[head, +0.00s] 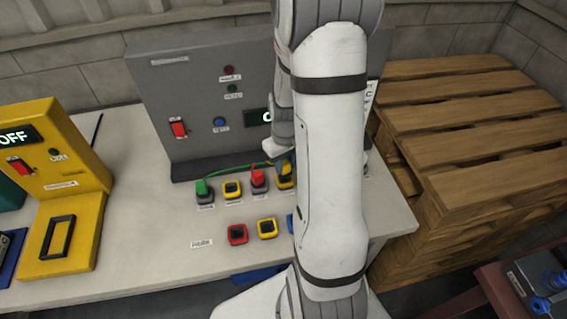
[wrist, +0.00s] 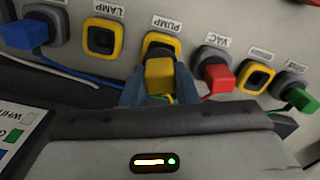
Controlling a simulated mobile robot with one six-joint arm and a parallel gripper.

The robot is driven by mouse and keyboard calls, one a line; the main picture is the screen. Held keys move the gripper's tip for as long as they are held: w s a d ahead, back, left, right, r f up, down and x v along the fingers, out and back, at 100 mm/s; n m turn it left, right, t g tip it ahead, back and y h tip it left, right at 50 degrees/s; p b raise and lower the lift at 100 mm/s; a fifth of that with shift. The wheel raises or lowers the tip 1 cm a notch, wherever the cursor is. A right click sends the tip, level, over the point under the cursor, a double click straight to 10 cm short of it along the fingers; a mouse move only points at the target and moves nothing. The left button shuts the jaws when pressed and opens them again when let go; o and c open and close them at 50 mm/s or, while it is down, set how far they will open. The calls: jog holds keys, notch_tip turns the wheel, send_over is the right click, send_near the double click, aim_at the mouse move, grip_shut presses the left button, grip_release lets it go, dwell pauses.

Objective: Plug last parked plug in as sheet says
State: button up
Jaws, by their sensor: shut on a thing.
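My gripper (wrist: 159,90) is shut on a yellow plug (wrist: 159,75), one finger on each side. The plug is at the yellow-rimmed socket labelled PUMP (wrist: 162,44) and overlaps its near part. I cannot tell whether it is seated. In the head view the held plug is partly hidden by my arm. A red plug (wrist: 218,78) is in the VAC socket, a green plug (wrist: 300,99) in the end socket, and a blue plug (wrist: 26,34) in the socket at the far left. The LAMP socket (wrist: 101,38) is empty. Part of the sheet (wrist: 18,130) shows at the left.
Another yellow-rimmed socket (wrist: 256,77) is empty. In the head view, a grey panel (head: 160,88) with switch and buttons stands behind the row. Red (head: 237,234) and yellow (head: 267,228) parking sockets lie in front. A yellow unit (head: 75,165) stands left, wooden pallets (head: 455,100) right.

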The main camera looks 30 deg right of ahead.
jog(key=shift+f+b, duration=1.15)
jog(key=shift+f, duration=0.25)
jog(key=o, duration=1.1)
jog(key=shift+c, duration=0.2)
jog(key=shift+r, duration=4)
jog(key=s+a+r+t, duration=0.2)
jog(key=s+a+r, duration=1)
jog(key=shift+s+a+r+m+t, duration=0.2)
jog(key=shift+a+m+t, duration=0.1)
jog(key=shift+m+t, duration=0.1)
